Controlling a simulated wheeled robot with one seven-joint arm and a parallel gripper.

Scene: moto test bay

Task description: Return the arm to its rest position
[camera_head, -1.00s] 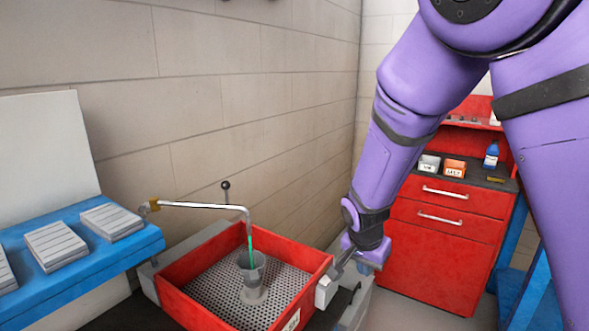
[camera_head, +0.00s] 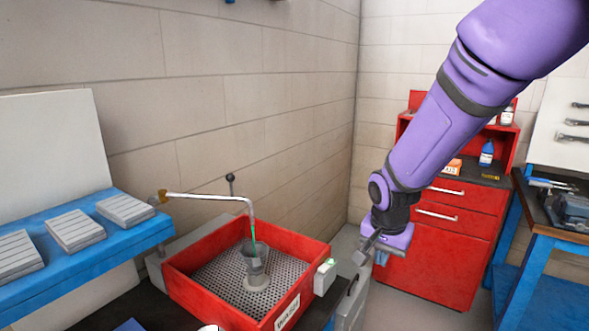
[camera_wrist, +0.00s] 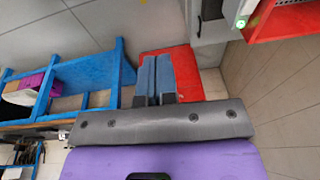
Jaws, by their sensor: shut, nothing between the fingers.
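My purple arm comes in from the upper right of the head view. My gripper (camera_head: 381,258) hangs at its lower end, to the right of the red wash tray and in front of the red drawer cabinet. In the wrist view its two blue-grey fingers (camera_wrist: 156,78) lie side by side, shut with nothing held. The fingers are clear of the tray and touch nothing that I can see.
The red tray (camera_head: 182,284) has a perforated floor, a cup (camera_head: 257,270) and a bent spout (camera_head: 215,198) with green liquid. A blue bench (camera_head: 153,233) with grey slabs is left. The red cabinet (camera_head: 432,262) stands behind; a workbench (camera_head: 538,221) is at right.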

